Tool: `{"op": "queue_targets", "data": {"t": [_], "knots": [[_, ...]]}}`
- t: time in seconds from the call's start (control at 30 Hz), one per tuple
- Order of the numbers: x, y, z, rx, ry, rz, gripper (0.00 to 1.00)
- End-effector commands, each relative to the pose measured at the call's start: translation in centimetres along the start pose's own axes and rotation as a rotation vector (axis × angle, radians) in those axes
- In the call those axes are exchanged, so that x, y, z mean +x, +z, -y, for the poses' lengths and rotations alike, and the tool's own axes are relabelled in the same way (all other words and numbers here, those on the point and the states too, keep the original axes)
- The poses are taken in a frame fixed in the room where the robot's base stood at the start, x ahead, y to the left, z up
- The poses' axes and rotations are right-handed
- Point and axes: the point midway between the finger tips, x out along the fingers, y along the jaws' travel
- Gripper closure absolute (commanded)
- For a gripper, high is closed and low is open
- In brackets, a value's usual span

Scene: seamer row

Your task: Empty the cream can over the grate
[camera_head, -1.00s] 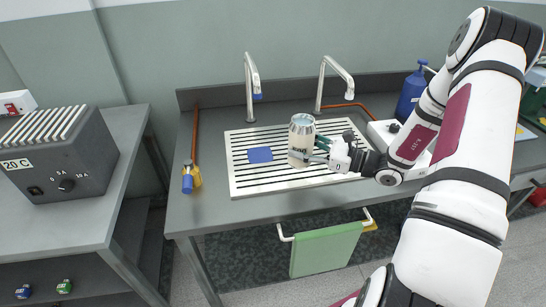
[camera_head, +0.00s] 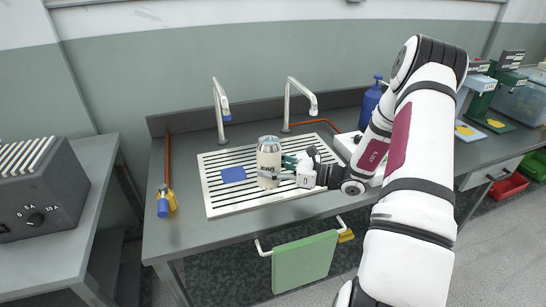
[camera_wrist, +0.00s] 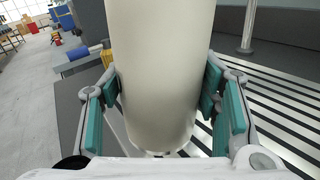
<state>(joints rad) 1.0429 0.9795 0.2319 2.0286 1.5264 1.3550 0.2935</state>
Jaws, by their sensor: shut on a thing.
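The cream can (camera_head: 268,160) is upright in the head view, above the slatted grate (camera_head: 215,201) in the bench top. I cannot tell for sure whether its base touches the slats. My gripper (camera_head: 289,164) comes in from the right and is shut on the can's side. In the wrist view the can (camera_wrist: 158,75) fills the middle, with the teal finger pads of my gripper (camera_wrist: 160,95) on both sides of it. Its top is out of that view, and grate slats (camera_wrist: 280,120) show to the right.
Two taps (camera_head: 220,108) (camera_head: 290,100) stand behind. A blue-and-yellow nozzle (camera_head: 165,202) lies left, a blue bottle (camera_head: 371,103) stands back right, and a green cloth (camera_head: 304,262) hangs in front.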

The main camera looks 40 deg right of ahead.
Motion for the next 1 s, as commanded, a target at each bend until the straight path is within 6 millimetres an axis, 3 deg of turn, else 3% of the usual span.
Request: {"op": "queue_targets", "data": {"t": [0.23,1.0], "knots": [[0.13,0.0,0.27,0.105,0.002,-0.019,0.93],[0.17,-0.27,0.52,0.203,0.002,-0.039,0.93]]}}
